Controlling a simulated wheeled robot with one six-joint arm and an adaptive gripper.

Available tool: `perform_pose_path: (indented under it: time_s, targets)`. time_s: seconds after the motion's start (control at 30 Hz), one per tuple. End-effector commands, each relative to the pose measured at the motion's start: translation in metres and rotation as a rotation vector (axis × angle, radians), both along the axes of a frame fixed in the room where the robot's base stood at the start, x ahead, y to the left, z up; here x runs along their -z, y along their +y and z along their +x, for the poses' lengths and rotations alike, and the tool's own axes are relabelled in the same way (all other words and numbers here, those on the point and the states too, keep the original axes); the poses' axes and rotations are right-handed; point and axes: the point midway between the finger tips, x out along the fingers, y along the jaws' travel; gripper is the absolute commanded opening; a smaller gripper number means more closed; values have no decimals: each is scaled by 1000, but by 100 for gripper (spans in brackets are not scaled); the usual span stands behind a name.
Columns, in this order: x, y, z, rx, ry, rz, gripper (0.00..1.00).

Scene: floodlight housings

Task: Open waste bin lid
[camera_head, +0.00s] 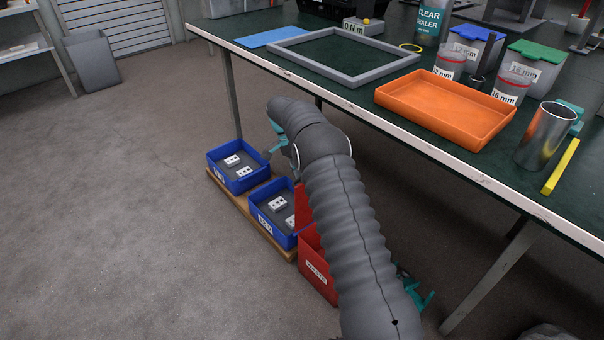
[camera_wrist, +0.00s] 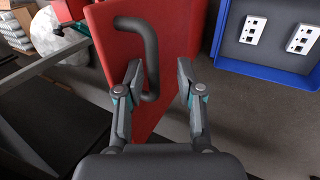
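The red waste bin (camera_head: 317,275), with a white label on its front, stands on the floor under the table edge. A red panel (camera_head: 302,207), which looks like its lid, rises above the bin body, partly hidden by my arm. In the wrist view the red panel (camera_wrist: 112,45) fills the upper middle and bears a dark bent bar handle (camera_wrist: 152,50). My gripper (camera_wrist: 160,70) is open, its fingers apart on either side of the handle's lower part. I cannot tell whether either finger touches it.
Two blue bins (camera_head: 236,178) (camera_head: 272,222) with white parts stand on a wooden board beside the red bin. The table (camera_head: 440,150) overhangs on the right, with an orange tray (camera_head: 447,105) on it. A pale sack (camera_wrist: 58,38) lies behind the panel.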

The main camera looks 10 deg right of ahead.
Motion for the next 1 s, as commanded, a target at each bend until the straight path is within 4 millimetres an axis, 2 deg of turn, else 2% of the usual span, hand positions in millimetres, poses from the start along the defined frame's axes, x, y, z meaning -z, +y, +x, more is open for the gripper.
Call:
perform_pose_path:
  time_s: [0.17,0.5,0.77,1.0]
  targets:
    - [-9,2,4,0,-3,1,37]
    - [-47,13,21,1,-3,0,37]
    - [-62,17,28,2,-1,0,37]
    - [-66,18,29,2,0,0,37]
